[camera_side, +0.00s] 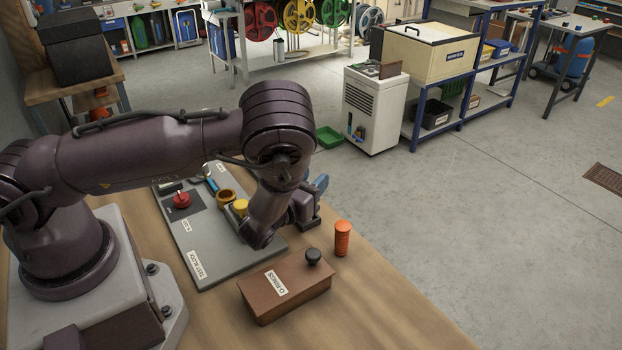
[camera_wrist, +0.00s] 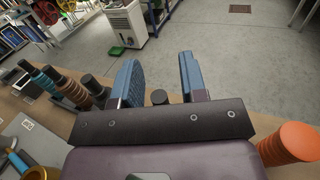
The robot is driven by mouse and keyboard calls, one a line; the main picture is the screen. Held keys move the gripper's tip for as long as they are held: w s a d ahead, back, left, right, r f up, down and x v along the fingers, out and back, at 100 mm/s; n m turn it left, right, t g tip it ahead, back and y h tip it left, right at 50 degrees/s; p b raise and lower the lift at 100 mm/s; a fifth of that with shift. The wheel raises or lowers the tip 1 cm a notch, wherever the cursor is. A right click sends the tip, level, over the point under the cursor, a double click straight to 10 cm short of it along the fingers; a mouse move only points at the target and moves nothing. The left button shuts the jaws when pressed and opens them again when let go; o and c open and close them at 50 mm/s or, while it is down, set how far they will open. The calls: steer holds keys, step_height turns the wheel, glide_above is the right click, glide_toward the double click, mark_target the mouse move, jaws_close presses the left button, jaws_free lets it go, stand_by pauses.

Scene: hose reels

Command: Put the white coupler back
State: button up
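I cannot make out a white coupler in either view. My gripper (camera_wrist: 157,78) is open in the wrist view, with two blue fingers apart and nothing between their tips. A dark round-topped post (camera_wrist: 160,97) stands beyond the gap between the fingers. Posts with teal (camera_wrist: 40,76) and brown (camera_wrist: 72,88) ringed pieces, and a dark one (camera_wrist: 96,88), stand left of the fingers in the wrist view.
An orange ribbed cylinder (camera_side: 342,238) stands on the bench, right of my gripper. The board bears a red knob (camera_side: 181,200) and a yellow cap (camera_side: 240,207). The bench's front right is clear.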

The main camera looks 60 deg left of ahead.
steer(key=shift+r, duration=0.2)
steer(key=v, duration=1)
steer(key=shift+s+d+f, duration=0.1)
steer(key=shift+s+d, duration=0.05)
steer(key=shift+s, duration=0.1)
steer(key=shift+s+d, duration=0.2)
steer(key=shift+s, duration=0.35)
steer(key=s+a+r+n+g+y, duration=0.3)
steer(key=s+a+r+n+g, duration=0.1)
steer(key=r+n+g, duration=0.6)
steer(key=s+a+r+n+g+y, duration=0.35)
steer(key=a+r+n+g, duration=0.35)
steer(key=n, duration=0.6)
steer(key=s+d+r+n+t+h, duration=0.4)
steer(key=d+r+n+t+h, duration=0.2)
steer(key=h, duration=0.7)
steer(key=d+r+n, duration=0.2)
steer(key=d+r, duration=0.2)
steer(key=shift+s+d+n, duration=0.2)
steer(key=shift+d+n, duration=0.1)
steer(key=shift+d, duration=0.1)
